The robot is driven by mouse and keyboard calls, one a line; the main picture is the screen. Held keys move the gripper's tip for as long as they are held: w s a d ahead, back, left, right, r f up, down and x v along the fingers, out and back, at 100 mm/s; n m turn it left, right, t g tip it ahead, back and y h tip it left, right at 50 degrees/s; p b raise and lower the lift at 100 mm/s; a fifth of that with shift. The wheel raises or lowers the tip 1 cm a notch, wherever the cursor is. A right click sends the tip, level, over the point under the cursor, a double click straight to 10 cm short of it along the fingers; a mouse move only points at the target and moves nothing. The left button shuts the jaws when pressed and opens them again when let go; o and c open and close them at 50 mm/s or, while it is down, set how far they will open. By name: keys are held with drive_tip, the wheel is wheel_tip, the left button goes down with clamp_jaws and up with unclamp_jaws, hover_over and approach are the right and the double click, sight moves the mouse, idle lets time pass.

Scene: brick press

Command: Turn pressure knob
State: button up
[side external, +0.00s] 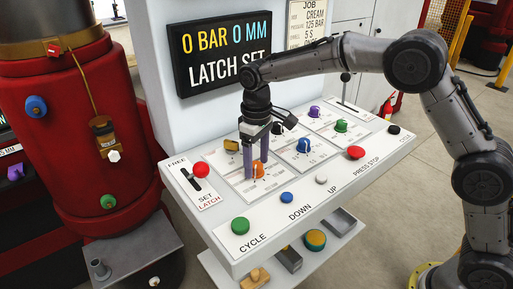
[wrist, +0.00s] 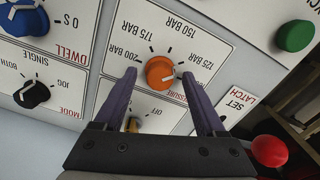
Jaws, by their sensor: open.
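The orange pressure knob (wrist: 160,73) sits on its white plate, between and just beyond my gripper's fingertips in the wrist view. Its pale pointer line points right, toward the 125 BAR mark. Several bar labels ring it, including 150, 175 and 200. My gripper (wrist: 170,98) is open, with one purple finger on each side of the knob and a gap to each. In the side external view, my gripper (side external: 254,170) points down over the orange knob (side external: 259,168), which the fingers partly hide. The display (side external: 222,52) reads 0 BAR, 0 MM, LATCH SET.
A red-topped latch lever (side external: 201,169) stands left of my gripper; its red ball (wrist: 269,151) is near the right finger. A yellow knob (wrist: 133,124) lies near the left finger. Blue (side external: 304,146), green (side external: 341,126) and purple (side external: 314,112) knobs stand to the right. Buttons (side external: 240,226) line the front edge.

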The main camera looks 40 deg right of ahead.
wheel_tip(320, 180, up, 14)
drive_tip(key=shift+f, duration=0.15)
idle(0.4)
wheel_tip(320, 180, up, 5)
drive_tip(key=t, duration=0.1)
hover_over(257, 164)
drive_tip(key=s+d, duration=0.1)
drive_tip(key=d, duration=0.1)
drive_tip(key=s+d+r, duration=0.3)
drive_tip(key=s+r, duration=0.1)
drive_tip(key=s, duration=0.1)
drive_tip(key=s+d+r+m+t, duration=0.2)
drive_tip(key=s+d, duration=0.3)
drive_tip(key=s, duration=0.7)
drive_tip(key=s+d+f+m+t, duration=0.1)
drive_tip(key=s+d+f+t, duration=0.1)
drive_tip(key=s+f, duration=1.2)
drive_tip(key=shift+d+f+m+t, duration=0.3)
drive_tip(key=shift+d+f+m, duration=0.15)
drive_tip(key=shift+f, duration=0.15)
